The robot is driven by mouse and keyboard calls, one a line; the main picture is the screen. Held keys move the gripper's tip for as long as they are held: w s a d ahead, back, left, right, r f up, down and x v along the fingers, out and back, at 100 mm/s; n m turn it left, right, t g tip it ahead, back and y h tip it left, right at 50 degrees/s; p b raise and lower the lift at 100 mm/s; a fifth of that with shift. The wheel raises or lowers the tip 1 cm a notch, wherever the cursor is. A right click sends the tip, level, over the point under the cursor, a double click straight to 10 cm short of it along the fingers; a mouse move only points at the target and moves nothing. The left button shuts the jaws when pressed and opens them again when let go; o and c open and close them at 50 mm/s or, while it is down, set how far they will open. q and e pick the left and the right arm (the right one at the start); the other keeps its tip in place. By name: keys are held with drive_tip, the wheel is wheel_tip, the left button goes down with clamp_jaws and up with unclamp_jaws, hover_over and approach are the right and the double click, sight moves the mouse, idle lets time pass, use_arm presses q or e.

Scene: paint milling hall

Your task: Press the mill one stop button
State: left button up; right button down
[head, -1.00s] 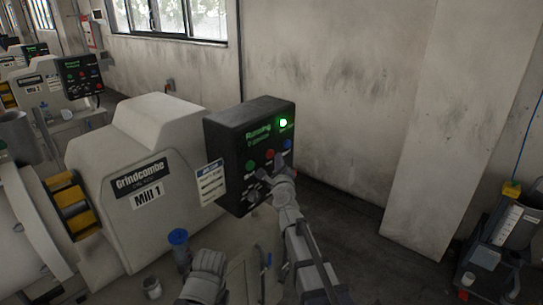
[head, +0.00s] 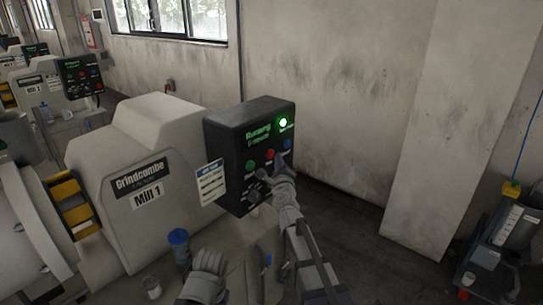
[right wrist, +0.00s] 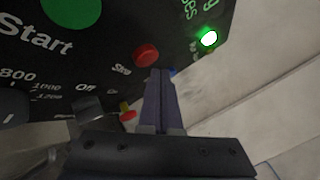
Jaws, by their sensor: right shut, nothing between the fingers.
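The Mill 1 control box (head: 222,140) is black, with a green "Running" display and a lit green lamp (head: 283,122). Its red stop button (head: 270,154) sits between a green button (head: 250,164) and a blue button (head: 287,145). In the right wrist view the red button (right wrist: 146,55) has "Stop" lettered beside it. My right gripper (head: 280,160) is shut and empty, its tips close to the panel beside the red button. Contact cannot be told.
The mill housing (head: 125,150) stands left of the box. Below the red button, the panel has knobs. A cart (head: 500,245) stands at right.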

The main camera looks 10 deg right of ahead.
drive_tip(key=shift+w+a, duration=0.1)
idle(0.6)
drive_tip(key=shift+w+a, duration=0.2)
drive_tip(key=shift+w, duration=0.05)
drive_tip(key=shift+w+a, duration=0.3)
drive_tip(key=shift+w, duration=0.1)
idle(0.8)
drive_tip(key=shift+s+d, duration=0.1)
drive_tip(key=shift+s, duration=0.05)
drive_tip(key=shift+s+d, duration=0.45)
drive_tip(key=shift+s, duration=0.1)
idle(0.3)
drive_tip(key=s+d, duration=0.1)
drive_tip(key=s, duration=0.1)
drive_tip(key=s+d, duration=0.2)
idle(0.4)
idle(0.5)
